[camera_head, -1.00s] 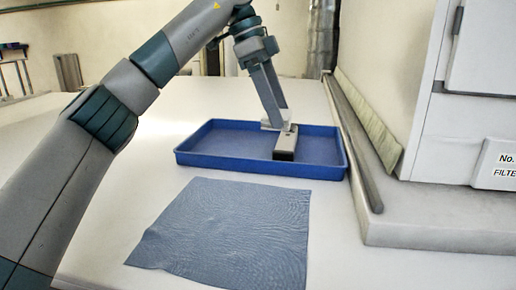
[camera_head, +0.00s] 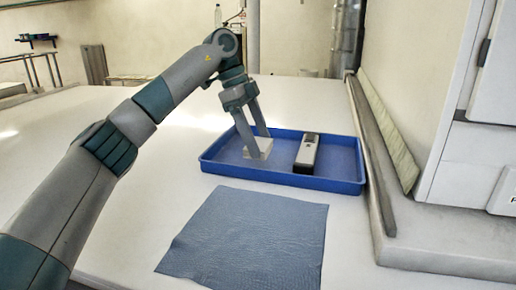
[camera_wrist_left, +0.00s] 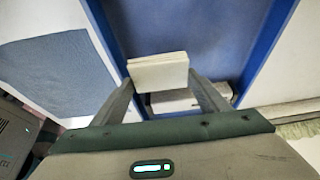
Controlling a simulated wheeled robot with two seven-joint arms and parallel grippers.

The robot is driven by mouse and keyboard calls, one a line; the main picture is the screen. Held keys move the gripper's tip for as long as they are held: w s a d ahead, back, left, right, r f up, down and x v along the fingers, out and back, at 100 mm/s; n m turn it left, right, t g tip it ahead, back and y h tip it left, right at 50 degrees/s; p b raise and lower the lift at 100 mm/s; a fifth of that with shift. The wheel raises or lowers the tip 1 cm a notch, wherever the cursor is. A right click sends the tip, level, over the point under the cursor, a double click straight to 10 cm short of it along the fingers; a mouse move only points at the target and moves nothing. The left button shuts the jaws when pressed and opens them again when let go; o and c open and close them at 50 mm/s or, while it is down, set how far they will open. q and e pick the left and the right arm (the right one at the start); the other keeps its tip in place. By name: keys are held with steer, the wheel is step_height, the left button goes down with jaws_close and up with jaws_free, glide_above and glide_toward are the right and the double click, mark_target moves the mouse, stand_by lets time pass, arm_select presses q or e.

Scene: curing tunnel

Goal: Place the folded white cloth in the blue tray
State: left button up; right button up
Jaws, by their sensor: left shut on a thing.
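The folded white cloth (camera_head: 258,149) is a small pale block between the fingers of my left gripper (camera_head: 257,137), which is shut on it. In the head view it is within the outline of the blue tray (camera_head: 218,174), in its left half. I cannot tell whether the cloth touches the tray floor. The left wrist view shows the cloth (camera_wrist_left: 158,74) at the fingertips, with the tray's blue wall (camera_wrist_left: 268,38) to the right. My right gripper is not in view.
A grey and black handheld device (camera_head: 306,153) lies in the tray, right of the cloth. A blue-grey cloth sheet (camera_head: 245,238) lies flat in front of the tray. A metal rail (camera_head: 372,150) and a white cabinet (camera_head: 470,150) border the right. The table's left is clear.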

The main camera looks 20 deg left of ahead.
arm_select(q)
steer(key=shift+f+p, duration=1.25)
steer(key=shift+f, duration=0.7)
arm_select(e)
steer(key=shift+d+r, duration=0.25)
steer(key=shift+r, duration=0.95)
arm_select(q)
steer(key=shift+f, duration=0.15)
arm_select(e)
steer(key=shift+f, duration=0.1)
arm_select(q)
steer(key=o, duration=0.7)
steer(key=shift+o, duration=0.2)
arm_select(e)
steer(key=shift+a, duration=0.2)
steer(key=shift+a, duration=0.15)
